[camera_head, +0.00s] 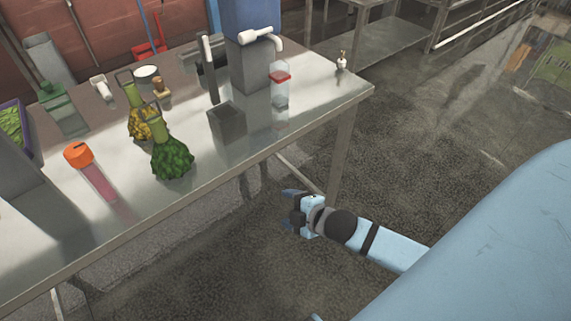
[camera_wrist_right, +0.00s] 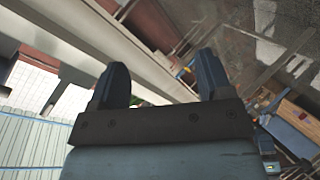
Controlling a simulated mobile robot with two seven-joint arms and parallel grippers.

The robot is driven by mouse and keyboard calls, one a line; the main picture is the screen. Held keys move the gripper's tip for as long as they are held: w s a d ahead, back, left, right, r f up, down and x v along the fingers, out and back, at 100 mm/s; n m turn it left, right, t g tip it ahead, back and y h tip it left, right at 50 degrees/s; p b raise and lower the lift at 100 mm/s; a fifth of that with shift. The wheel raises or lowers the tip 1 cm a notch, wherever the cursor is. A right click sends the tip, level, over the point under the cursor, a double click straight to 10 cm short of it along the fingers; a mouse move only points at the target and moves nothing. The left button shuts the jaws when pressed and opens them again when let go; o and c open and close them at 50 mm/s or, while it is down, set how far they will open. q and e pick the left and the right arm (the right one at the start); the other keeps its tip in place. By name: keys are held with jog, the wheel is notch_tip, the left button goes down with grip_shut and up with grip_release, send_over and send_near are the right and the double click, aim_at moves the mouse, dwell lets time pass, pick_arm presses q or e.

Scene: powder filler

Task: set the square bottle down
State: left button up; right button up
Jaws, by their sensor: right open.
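A clear square-looking bottle with a red cap (camera_head: 280,92) stands upright on the steel table (camera_head: 235,148), beside the blue and grey filler (camera_head: 250,50) and below its white spout. No gripper touches it. My right gripper (camera_head: 289,198) is off the table's front edge, low over the floor, well apart from the bottle. Its two fingers are spread and empty in the right wrist view (camera_wrist_right: 161,82). My left gripper is not in view. The bottle does not clearly show in the right wrist view.
A grey block (camera_head: 227,124) is left of the bottle. A small white-topped item (camera_head: 342,62) stands at the right corner.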

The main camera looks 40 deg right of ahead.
jog(key=s+a+f+m+g, duration=0.1)
jog(key=s+a+f+m, duration=0.4)
jog(key=s+a+m, duration=0.3)
jog(key=s+m, duration=0.2)
jog(key=m, duration=0.2)
jog(key=shift+a+f, duration=0.4)
jog(key=shift+g, duration=0.3)
